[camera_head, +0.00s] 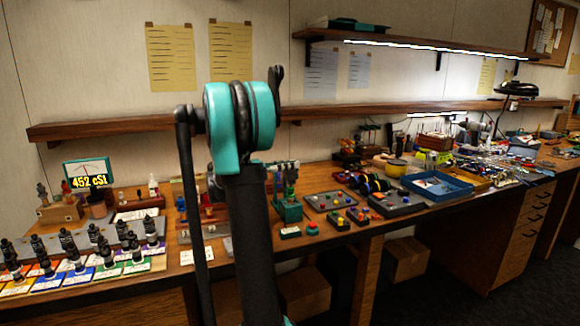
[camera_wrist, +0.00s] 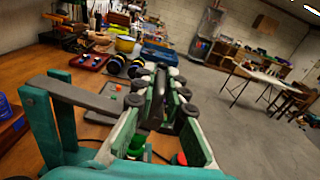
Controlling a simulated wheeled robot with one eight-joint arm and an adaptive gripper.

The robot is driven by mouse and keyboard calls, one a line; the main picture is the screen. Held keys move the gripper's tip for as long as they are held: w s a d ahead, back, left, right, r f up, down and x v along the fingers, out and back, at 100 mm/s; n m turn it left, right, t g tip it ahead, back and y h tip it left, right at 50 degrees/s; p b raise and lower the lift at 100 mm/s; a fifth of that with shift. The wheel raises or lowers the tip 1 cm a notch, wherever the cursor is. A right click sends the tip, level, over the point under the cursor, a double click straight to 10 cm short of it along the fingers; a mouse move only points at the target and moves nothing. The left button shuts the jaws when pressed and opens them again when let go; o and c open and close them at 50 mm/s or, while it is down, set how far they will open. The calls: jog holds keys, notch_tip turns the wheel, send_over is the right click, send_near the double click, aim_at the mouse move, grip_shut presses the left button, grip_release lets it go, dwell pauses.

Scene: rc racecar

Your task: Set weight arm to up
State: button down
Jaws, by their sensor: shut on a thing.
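In the wrist view, a teal stand (camera_wrist: 62,125) is at the left edge of the bench. A grey bar (camera_wrist: 85,97), which looks like the weight arm, reaches from the stand towards my gripper (camera_wrist: 162,80), tilted slightly down to the right. The fingers hide the exact contact. A green part (camera_wrist: 138,142) and a red part (camera_wrist: 181,158) show low between the fingers. In the head view, a teal device (camera_head: 288,208) stands on the bench just right of my arm, which hides my gripper.
Button boxes (camera_head: 338,219) and a blue tray (camera_head: 437,185) lie right of the device. A row of coloured bases with black knobs (camera_head: 75,265) fills the bench's left end. A wooden shelf (camera_head: 340,110) runs above.

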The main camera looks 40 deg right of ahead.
jog(key=shift+r, duration=0.1)
jog(key=shift+w+d+r+n, duration=0.1)
jog(key=shift+w+r+n, duration=0.1)
jog(key=shift+r+n, duration=0.3)
jog(key=shift+w+r+n, duration=0.2)
jog(key=shift+r+n, duration=0.3)
jog(key=w+d+r+n, duration=0.1)
jog(key=w+r+n, duration=0.4)
jog(key=w+r, duration=0.1)
jog(key=w+d+f+n, duration=0.1)
jog(key=w+n, duration=0.1)
jog(key=w, duration=0.4)
jog(key=w+d+n, duration=0.2)
jog(key=w, duration=0.4)
jog(key=shift+w+d+f+n, duration=0.2)
jog(key=shift+d+f+n, duration=0.05)
jog(key=shift+f+n, duration=0.1)
jog(key=c, duration=1.6)
grip_release()
jog(key=shift+d, duration=0.1)
